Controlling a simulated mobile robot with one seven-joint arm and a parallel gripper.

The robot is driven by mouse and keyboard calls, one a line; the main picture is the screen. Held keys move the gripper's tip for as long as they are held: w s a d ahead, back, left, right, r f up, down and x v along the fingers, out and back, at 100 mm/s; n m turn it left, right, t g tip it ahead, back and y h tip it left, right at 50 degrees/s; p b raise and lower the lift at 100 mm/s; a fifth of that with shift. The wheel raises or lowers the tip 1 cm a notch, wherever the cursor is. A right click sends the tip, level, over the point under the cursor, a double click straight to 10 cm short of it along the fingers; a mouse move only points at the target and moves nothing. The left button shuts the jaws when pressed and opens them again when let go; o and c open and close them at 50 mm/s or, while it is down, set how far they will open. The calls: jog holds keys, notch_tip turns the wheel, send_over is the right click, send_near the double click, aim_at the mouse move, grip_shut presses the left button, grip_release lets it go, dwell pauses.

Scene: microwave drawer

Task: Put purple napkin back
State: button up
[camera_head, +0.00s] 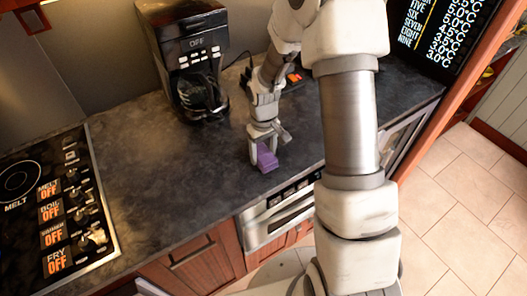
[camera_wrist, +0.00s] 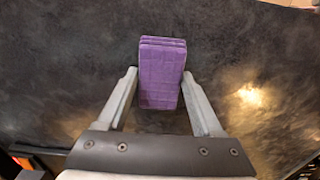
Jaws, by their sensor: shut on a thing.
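The purple napkin (camera_head: 266,160) is a small folded stack at the dark countertop, near its front edge in the head view. In the wrist view the purple napkin (camera_wrist: 161,75) lies between the two fingers. My gripper (camera_head: 262,155) points down at the counter and is shut on the napkin. In the wrist view my gripper (camera_wrist: 158,88) has a finger on each side of it. I cannot tell whether the napkin rests on the counter or is slightly raised.
A black coffee maker (camera_head: 188,60) stands at the back of the counter (camera_head: 165,165). A stove panel (camera_head: 50,205) with lit labels is at the left. A metal-fronted drawer appliance (camera_head: 280,215) sits below the counter edge. A dark display (camera_head: 440,35) is at the upper right. Counter left of my gripper is clear.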

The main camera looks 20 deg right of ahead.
aim_at(264, 154)
jog(key=shift+f, duration=0.15)
jog(key=o, duration=1.3)
jog(key=s+r+m+t, duration=0.1)
jog(key=s+r, duration=0.2)
jog(key=r, duration=0.9)
jog(key=s+r+t, duration=0.1)
jog(key=s+r, duration=0.3)
jog(key=r, duration=0.7)
jog(key=s+r+m+t, duration=0.1)
jog(key=s+r, duration=0.1)
jog(key=s, duration=0.2)
jog(key=s+r+t, duration=0.1)
jog(key=s+r, duration=0.1)
jog(key=s, duration=0.2)
jog(key=s+r+m+t, duration=0.1)
jog(key=s+r, duration=0.1)
jog(key=s, duration=0.3)
jog(key=shift+s+r+m+t, duration=0.1)
jog(key=shift+r+m+t, duration=0.2)
jog(key=shift+r, duration=0.1)
